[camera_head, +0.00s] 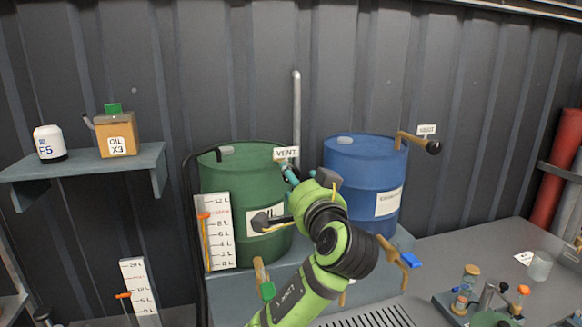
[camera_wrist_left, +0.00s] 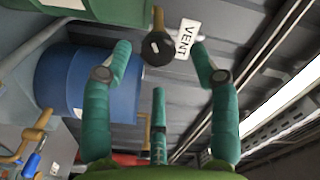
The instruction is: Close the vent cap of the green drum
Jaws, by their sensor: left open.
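The green drum (camera_head: 225,172) stands on the left of the bench, with a white VENT label (camera_head: 286,153) at its upper right edge. My left gripper (camera_head: 289,172) is beside that edge, just below the label. In the left wrist view its teal fingers are spread open (camera_wrist_left: 160,46). A round black vent cap (camera_wrist_left: 157,49) on a brass-coloured stem shows between the fingertips, with the VENT label (camera_wrist_left: 186,39) right beside it. I see clear gaps between the cap and both side fingers. In the head view I cannot make out the cap behind the gripper. My right gripper is not in view.
A blue drum (camera_head: 352,165) stands close on the right, with a brass-coloured pipe and black knob (camera_head: 433,147) sticking out rightward. A white level scale (camera_head: 216,230) stands before the green drum. Small fittings (camera_head: 490,300) lie on the bench at lower right.

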